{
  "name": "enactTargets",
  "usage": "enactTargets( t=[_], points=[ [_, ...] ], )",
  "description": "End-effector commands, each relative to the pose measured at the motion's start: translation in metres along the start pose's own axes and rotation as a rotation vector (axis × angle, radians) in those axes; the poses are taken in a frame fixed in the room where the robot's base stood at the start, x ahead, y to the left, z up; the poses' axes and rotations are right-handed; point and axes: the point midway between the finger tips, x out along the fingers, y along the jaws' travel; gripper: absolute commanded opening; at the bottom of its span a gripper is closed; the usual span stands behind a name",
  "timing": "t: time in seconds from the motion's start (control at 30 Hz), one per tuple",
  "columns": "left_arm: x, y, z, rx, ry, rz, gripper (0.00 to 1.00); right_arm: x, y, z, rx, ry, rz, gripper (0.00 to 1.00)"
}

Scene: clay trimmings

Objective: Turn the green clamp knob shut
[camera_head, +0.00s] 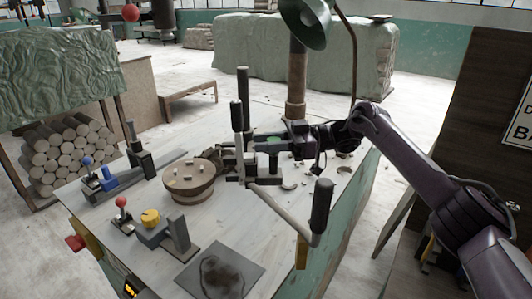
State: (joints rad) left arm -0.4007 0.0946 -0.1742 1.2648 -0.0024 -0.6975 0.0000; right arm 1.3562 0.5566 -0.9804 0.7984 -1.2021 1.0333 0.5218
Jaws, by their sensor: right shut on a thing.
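My right arm comes in from the right, and its right gripper (262,146) reaches level to the left over the worktable. It is shut at a metal fixture with black-handled upright bars (240,116). A bit of the green clamp knob (273,141) shows at the jaws; the gripper hides most of it, so its turn angle cannot be read. A pale arm with a black grip (321,205) runs from the fixture toward the front right. My left gripper is not in view.
A round wooden disc with small pegs (188,182) stands left of the fixture. Pale trimmings (290,185) lie to the right. A dark square plate (220,275) lies in front.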

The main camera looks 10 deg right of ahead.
Motion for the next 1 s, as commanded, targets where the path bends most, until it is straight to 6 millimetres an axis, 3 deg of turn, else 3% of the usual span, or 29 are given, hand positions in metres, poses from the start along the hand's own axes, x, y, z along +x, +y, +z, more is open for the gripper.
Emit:
enactTargets(
  t=[0.13,0.4,1.0],
  points=[
    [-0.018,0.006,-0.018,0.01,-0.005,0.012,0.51,0.0,0.0,0.001,-0.006,-0.005,-0.062,0.07],
    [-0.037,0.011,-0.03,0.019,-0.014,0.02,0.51,0.0,-0.003,-0.001,-0.006,-0.004,-0.178,0.07],
    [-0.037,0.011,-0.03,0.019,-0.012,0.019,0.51,0.0,-0.007,-0.001,-0.004,0.0,-0.387,0.07]
  ],
)
